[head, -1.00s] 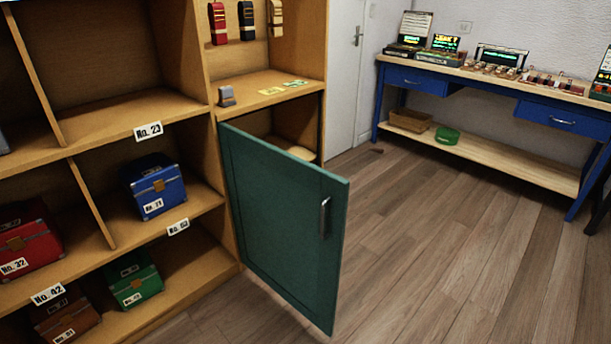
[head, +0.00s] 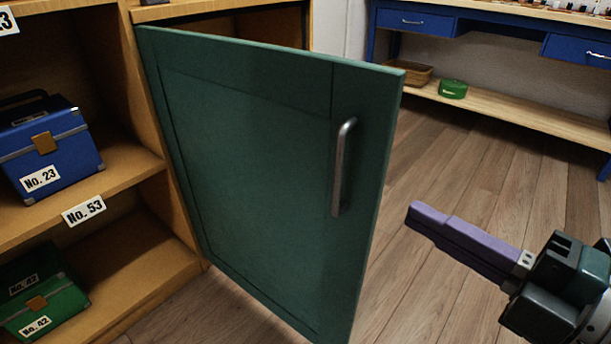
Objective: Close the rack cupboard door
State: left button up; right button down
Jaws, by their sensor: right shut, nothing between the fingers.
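The green cupboard door (head: 250,170) stands ajar, hinged at its left edge on the wooden rack (head: 165,150) and swung out toward me. Its metal bar handle (head: 341,168) is upright near the free right edge. A dark strip of the cupboard's inside shows above the door; the rest is hidden behind it. My right gripper (head: 415,216), with purple fingers, is at the right, shut and empty. It is to the right of the door's free edge and apart from it. My left gripper is not in view.
A blue case (head: 48,150) and a green case (head: 38,300) sit on rack shelves at left. A blue workbench (head: 470,25) stands behind, with a basket (head: 415,75) and a green round item (head: 453,89) on its lower shelf. Wooden floor between is clear.

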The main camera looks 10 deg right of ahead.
aim_at(353, 188)
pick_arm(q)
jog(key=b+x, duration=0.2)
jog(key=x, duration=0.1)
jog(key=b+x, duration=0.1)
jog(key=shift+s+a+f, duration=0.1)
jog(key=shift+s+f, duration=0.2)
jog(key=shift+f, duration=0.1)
pick_arm(e)
jog(key=w+a+n, duration=0.1)
jog(key=w, duration=0.2)
jog(key=w+a+f+y, duration=0.1)
jog(key=w+a, duration=0.1)
jog(key=w, duration=0.1)
jog(key=w+a+f+n+y, duration=0.1)
jog(key=w, duration=0.2)
jog(key=shift+w+a+f+n+g, duration=0.25)
jog(key=shift+w+a+n+g, duration=0.05)
jog(key=shift+w+a+g, duration=0.1)
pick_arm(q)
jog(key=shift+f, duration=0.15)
pick_arm(e)
jog(key=shift+d, duration=0.15)
